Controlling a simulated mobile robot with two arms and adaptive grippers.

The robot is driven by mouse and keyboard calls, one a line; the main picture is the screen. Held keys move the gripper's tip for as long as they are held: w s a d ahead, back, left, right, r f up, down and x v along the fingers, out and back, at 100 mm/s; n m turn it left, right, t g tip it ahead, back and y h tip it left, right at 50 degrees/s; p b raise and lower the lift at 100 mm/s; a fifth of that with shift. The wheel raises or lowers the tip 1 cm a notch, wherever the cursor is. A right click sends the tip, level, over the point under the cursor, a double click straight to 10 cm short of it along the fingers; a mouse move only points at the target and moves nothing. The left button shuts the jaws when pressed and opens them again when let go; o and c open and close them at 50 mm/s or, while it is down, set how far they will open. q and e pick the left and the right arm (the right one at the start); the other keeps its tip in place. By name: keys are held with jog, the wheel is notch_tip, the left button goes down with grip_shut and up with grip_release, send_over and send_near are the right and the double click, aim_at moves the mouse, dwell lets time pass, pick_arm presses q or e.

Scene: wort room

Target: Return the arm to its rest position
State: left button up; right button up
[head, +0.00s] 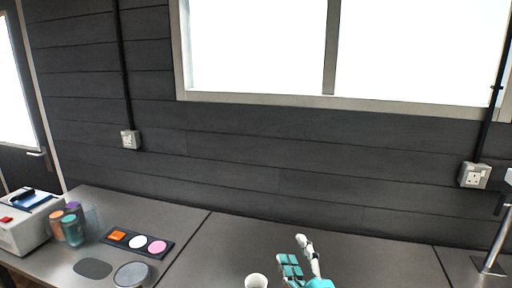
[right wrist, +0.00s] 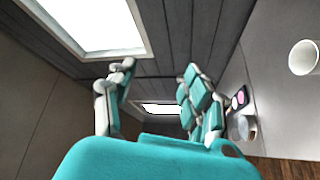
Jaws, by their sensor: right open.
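My right gripper (head: 301,262) shows at the bottom centre of the head view, with teal and white fingers over the grey worktop. In the right wrist view the fingers of my right gripper (right wrist: 158,98) are spread apart with nothing between them. A white cup (head: 256,281) stands just left of the gripper, cut off by the lower edge of the head view. The cup also shows at the right edge of the right wrist view (right wrist: 303,58), apart from the fingers. My left gripper is in neither view.
A dark tray (head: 126,244) with orange, white and pink pieces lies on the left worktop. Several coloured cups (head: 72,230), a round container (head: 132,274), a dark disc (head: 93,268) and a white machine (head: 24,229) are nearby. A metal tap (head: 495,240) stands far right. The worktop (head: 385,258) right of the gripper is clear.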

jog(key=s+d+f+m+g+h, duration=0.3)
jog(key=s+d+f+m+g, duration=0.15)
jog(key=f, duration=0.35)
jog(key=s+d+f+m+g+h, duration=0.25)
jog(key=s+d+f+m, duration=0.2)
jog(key=f, duration=0.35)
jog(key=s+d+f+m+g, duration=0.1)
jog(key=s+f+m+g, duration=0.2)
jog(key=s+f+g, duration=0.5)
jog(key=s+d+f+m+g, duration=0.1)
jog(key=s+d+f+m, duration=0.15)
jog(key=s, duration=0.95)
notch_tip(320, 180, down, 37)
jog(key=s+g+b, duration=0.1)
jog(key=b, duration=1)
jog(key=s+d+f+b, duration=0.1)
jog(key=s+f+b, duration=0.3)
jog(key=s+f, duration=0.4)
jog(key=s+d+f+g+b, duration=0.1)
jog(key=s+f+b, duration=0.4)
jog(key=f, duration=1.2)
jog(key=s, duration=0.4)
